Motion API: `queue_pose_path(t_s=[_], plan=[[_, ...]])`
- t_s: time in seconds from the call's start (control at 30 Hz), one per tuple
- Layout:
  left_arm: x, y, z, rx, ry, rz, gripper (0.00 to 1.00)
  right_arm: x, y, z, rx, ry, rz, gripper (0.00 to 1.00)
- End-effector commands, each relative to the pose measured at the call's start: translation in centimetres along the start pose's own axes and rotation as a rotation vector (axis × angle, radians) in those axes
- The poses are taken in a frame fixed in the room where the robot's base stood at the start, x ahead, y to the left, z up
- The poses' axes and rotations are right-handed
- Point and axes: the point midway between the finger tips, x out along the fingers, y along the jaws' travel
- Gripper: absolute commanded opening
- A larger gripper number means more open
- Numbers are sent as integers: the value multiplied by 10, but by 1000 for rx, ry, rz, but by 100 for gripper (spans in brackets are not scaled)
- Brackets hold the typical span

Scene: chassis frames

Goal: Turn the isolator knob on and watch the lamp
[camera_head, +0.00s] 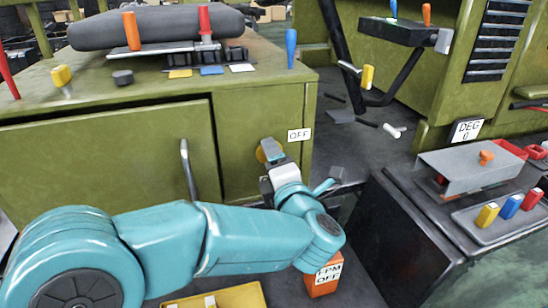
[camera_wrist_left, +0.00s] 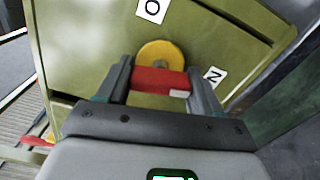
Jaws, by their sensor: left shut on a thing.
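The isolator knob, a yellow disc (camera_wrist_left: 160,52) with a red bar handle (camera_wrist_left: 158,80), is on the front of the green cabinet (camera_head: 100,150). My left gripper (camera_head: 269,152) is shut on the red bar, one finger at each end in the wrist view (camera_wrist_left: 160,66). A white OFF label (camera_head: 299,135) is right of the knob. In the wrist view, labels reading O (camera_wrist_left: 152,10) and N (camera_wrist_left: 214,76) flank the disc. I cannot make out a lamp. My right gripper is not in view.
An orange block marked with OFF (camera_head: 324,277) stands below my left wrist. A cabinet door handle (camera_head: 188,168) is left of the knob. A dark bench with a grey tray (camera_head: 490,228) and a DEG 0 sign (camera_head: 466,130) are at the right. Dark floor lies between.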

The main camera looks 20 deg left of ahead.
Motion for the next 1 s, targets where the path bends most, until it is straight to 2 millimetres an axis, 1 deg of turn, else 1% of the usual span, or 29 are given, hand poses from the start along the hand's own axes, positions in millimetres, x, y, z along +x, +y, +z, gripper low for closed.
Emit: queue_pose_path(t_s=[0.03, 0.2, 0.4, 0.97, 1.0], plan=[[1, 5, 1, 28, 0, 6, 36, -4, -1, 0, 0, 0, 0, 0], [1, 5, 1, 124, 0, 8, 36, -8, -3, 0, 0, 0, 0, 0], [1, 4, 1, 190, 0, 8, 36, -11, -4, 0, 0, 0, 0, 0], [1, 4, 0, 224, 0, 9, 36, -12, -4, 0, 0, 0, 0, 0], [1, 4, 0, 224, 1, 9, 69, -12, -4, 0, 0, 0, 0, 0]])
